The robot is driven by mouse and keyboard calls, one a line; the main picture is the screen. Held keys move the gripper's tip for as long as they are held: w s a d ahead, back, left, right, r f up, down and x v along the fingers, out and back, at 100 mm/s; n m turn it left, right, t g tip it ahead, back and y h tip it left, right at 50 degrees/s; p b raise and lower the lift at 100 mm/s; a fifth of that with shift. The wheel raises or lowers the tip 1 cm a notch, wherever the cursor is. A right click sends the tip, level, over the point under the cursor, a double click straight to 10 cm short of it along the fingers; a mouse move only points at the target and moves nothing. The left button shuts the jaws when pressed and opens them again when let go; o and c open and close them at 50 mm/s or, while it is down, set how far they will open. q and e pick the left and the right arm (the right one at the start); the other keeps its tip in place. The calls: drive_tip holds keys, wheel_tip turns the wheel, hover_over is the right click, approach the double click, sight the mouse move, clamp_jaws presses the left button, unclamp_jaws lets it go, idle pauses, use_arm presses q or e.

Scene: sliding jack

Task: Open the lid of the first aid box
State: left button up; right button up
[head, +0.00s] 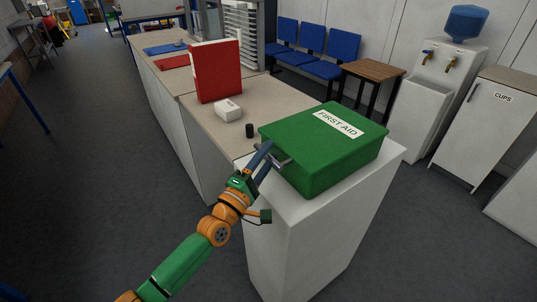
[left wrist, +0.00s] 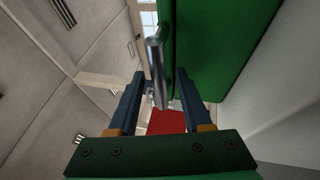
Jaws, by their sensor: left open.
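The green first aid box (head: 325,150) stands on a white cabinet, with a white "FIRST AID" label on its lid (head: 300,125). The lid looks shut. A metal handle (head: 282,161) sticks out from the box's near left side. My left gripper (head: 267,158) is at that side, its fingers reaching the handle. In the left wrist view the two fingers (left wrist: 159,90) are apart, with the metal handle (left wrist: 155,72) showing between them and the green box (left wrist: 225,45) beyond to the right. Whether a finger touches the handle cannot be told. My right gripper is not in view.
The white cabinet (head: 290,235) carries the box. The counter behind it holds a small black cylinder (head: 249,130), a white box (head: 228,110) and a red binder (head: 216,72). Blue chairs (head: 312,40), a wooden table (head: 373,71) and a water dispenser (head: 440,85) stand behind.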

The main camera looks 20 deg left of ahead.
use_arm(q)
drive_tip(key=shift+w, duration=0.15)
clamp_jaws()
drive_tip(key=shift+r, duration=0.1)
idle(1.3)
